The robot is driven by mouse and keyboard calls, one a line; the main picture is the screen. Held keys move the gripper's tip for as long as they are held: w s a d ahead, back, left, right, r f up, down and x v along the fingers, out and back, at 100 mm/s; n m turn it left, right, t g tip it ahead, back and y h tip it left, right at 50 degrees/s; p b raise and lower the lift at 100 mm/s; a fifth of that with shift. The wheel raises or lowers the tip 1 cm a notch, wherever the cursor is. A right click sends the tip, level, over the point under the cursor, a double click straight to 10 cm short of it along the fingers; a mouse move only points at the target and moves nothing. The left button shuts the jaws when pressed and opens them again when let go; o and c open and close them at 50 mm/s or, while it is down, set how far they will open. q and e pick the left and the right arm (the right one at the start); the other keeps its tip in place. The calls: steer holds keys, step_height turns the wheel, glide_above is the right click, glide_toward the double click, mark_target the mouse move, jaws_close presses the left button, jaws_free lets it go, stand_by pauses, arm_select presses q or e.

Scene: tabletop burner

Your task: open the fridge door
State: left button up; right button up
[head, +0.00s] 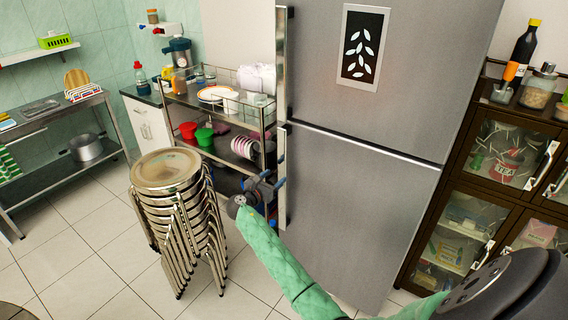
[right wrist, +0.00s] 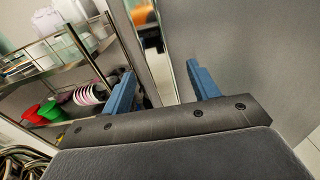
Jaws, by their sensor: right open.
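The grey fridge has an upper door (head: 400,80) and a lower door (head: 355,215); both look shut against the body. A long vertical handle (head: 282,165) runs along the left edge of the lower door, and another handle (head: 281,60) is on the upper door. My right gripper (head: 274,202) is beside the lower handle, near its lower half. In the right wrist view its two blue fingers (right wrist: 160,70) are spread apart, with a metallic upright strip (right wrist: 168,45) showing beyond and between them. I cannot tell whether they touch the handle. My left gripper is out of view.
A stack of metal stools (head: 168,170) stands left of my right gripper. A wire shelf cart (head: 215,105) with dishes and bowls is behind it. A dark glass-door cabinet (head: 455,250) stands right of the fridge. Tiled floor (head: 75,240) is open at the left.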

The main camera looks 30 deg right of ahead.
mark_target(281, 167)
steer(key=shift+w+d+r, duration=0.4)
steer(key=shift+r, duration=0.2)
steer(key=p+x, duration=0.2)
steer(key=x, duration=0.3)
steer(key=shift+d, duration=0.15)
arm_select(q)
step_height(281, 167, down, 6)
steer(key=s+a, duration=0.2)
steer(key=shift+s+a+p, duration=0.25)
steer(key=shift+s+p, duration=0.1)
steer(key=shift+p, duration=0.1)
arm_select(e)
steer(key=shift+x, duration=0.95)
steer(key=shift+c, duration=0.4)
jaws_close()
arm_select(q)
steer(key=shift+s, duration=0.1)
arm_select(e)
steer(key=shift+f, duration=0.1)
